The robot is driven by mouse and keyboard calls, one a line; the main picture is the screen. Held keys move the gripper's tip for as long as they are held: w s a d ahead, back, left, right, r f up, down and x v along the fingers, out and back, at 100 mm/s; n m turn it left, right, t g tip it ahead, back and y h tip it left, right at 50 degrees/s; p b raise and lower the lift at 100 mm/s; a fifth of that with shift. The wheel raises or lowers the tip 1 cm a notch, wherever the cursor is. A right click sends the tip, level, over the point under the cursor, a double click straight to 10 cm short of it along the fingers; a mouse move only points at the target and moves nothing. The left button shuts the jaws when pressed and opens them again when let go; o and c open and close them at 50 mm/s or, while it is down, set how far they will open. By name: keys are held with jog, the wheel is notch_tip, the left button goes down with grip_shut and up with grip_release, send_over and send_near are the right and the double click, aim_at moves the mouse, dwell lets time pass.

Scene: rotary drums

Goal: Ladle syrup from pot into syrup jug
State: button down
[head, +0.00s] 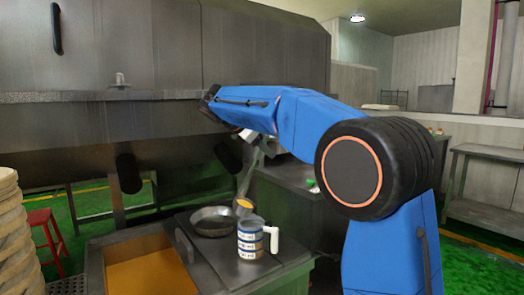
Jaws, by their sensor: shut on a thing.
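My gripper (262,150) is shut on the upper end of a ladle, hanging below my blue arm; its fingers are small and partly hidden. The grey ladle (249,180) slants down to the left, and its cup (243,203) shows orange syrup. The cup appears just above the rim of the syrup jug (250,238), a grey cylinder with blue-and-white bands and a white handle on its right. I cannot tell whether the cup is over the jug's mouth or behind it. A round metal pan (213,221) sits left of the jug; its contents are unclear.
An open rectangular tank (95,270) with orange liquid is at the front left. Jug and pan stand on a metal worktop (228,278). A large grey machine (130,50) fills the back. Stacked round trays (10,230) and a red stool (48,230) are at left.

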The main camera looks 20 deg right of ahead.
jog(key=s+d+f+m+t+y, duration=0.3)
jog(key=s+d+f+y, duration=0.2)
jog(key=d+f+y, duration=0.3)
jog(key=shift+s+d+f+m+t, duration=0.2)
jog(key=shift+d+f+m+t, duration=0.1)
jog(key=shift+d+f, duration=2)
dwell(1.1)
jog(key=shift+a+f+y, duration=0.3)
jog(key=shift+f, duration=0.05)
dwell(1.1)
jog(key=w+a+r+n+g+h, duration=0.25)
jog(key=a+r+h, duration=0.45)
jog(key=r, duration=0.4)
jog(key=w+a+r+n+g+h, duration=0.1)
jog(key=w+a+h, duration=0.4)
jog(key=a, duration=0.6)
jog(key=shift+w+a+r+n+g, duration=0.35)
jog(key=shift+w+r+n, duration=0.05)
jog(key=shift+r+n, duration=0.4)
